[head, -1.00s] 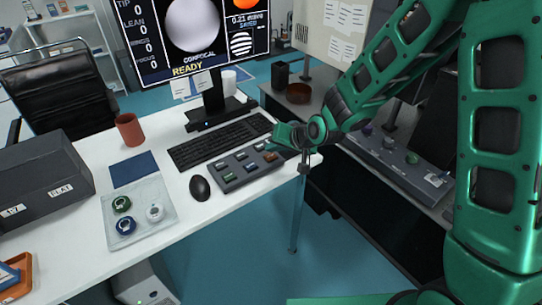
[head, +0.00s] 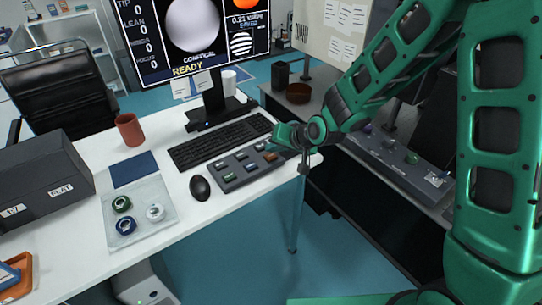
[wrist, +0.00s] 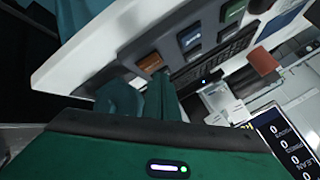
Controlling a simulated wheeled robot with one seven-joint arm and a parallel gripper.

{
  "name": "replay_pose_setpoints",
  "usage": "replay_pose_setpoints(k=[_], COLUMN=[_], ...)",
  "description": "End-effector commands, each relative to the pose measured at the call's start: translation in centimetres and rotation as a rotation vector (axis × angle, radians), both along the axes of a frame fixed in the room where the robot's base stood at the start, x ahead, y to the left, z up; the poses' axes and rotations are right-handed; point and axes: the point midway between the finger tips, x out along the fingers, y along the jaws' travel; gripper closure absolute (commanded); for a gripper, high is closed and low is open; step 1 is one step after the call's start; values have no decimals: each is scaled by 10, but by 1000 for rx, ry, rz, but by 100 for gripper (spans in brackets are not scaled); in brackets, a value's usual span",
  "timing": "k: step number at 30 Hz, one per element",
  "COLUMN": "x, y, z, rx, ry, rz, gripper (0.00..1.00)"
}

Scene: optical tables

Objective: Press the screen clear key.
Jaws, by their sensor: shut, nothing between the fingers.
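The key panel (head: 240,170) is a dark grey box with several coloured keys, lying at the right front of the white desk, before the keyboard. In the head view I see a green key (head: 229,176), a blue-grey key (head: 250,167) and an orange key (head: 270,157) along its front. The wrist view shows the orange key (wrist: 150,62), a blue-grey key (wrist: 191,39) and a green key (wrist: 232,11). Labels are too small to read, so I cannot tell which is screen clear. My gripper (wrist: 152,98) is shut and empty, close to the panel's orange-key end; contact is unclear.
A black mouse (head: 200,187) lies left of the panel and a keyboard (head: 220,140) behind it. The monitor (head: 190,35) reads "READY". A tray (head: 148,190) with rings, a red cup (head: 129,129) and a dark box (head: 40,175) stand further left.

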Motion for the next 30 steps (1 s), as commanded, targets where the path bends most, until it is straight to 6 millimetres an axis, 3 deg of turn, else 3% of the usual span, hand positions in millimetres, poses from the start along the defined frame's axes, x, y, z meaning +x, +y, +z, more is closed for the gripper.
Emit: replay_pose_setpoints(k=[30], x=[-1], y=[0], z=[-11], rx=[-1], ry=[1], rz=[0], gripper=[100])
